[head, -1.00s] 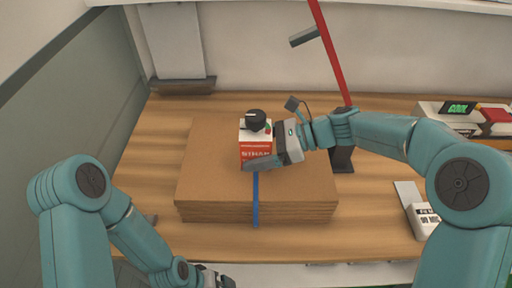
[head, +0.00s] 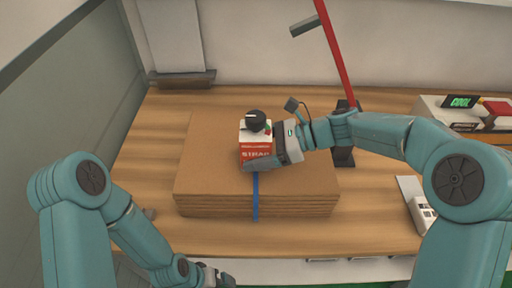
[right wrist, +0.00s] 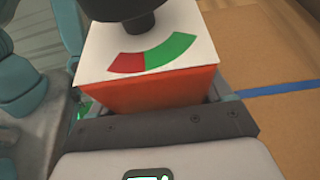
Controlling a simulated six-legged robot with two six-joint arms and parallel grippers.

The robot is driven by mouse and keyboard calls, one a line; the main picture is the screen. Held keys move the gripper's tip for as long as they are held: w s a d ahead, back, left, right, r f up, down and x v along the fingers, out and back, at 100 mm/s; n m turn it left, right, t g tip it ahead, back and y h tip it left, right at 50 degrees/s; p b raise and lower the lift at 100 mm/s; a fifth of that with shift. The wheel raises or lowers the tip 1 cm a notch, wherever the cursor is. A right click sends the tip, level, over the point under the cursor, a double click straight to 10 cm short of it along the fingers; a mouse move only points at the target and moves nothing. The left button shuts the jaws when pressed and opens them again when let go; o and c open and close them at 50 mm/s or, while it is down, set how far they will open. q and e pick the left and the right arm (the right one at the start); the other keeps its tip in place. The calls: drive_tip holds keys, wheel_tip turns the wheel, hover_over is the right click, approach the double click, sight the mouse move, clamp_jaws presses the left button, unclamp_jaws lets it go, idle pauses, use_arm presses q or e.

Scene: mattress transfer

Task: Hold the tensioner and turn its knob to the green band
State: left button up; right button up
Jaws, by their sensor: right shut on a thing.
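The strap tensioner (head: 256,148) is a red and white box with a black knob (head: 256,118) on top. It stands on a stack of brown cardboard sheets (head: 215,175), with a blue strap (head: 255,200) running down the front. My right gripper (head: 264,160) is shut on the tensioner's body. In the right wrist view the tensioner's white top (right wrist: 190,62) shows a red band and a green band (right wrist: 170,50); the knob (right wrist: 125,12) is cut off at the top edge. The knob's pointer is not clear. My left gripper (head: 220,278) is low at the bottom edge, away from the tensioner.
A red post (head: 335,55) with a dark base stands behind my right arm. A white box with a green "COOL" display (head: 460,102) sits at the right. A small white device (head: 422,214) lies near the right front. Bare wooden table (head: 140,140) shows left of the stack.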

drive_tip(key=shift+f, duration=0.25)
drive_tip(key=shift+f+b, duration=0.3)
drive_tip(key=shift+b, duration=0.05)
drive_tip(key=shift+f+b, duration=0.35)
drive_tip(key=shift+f, duration=0.25)
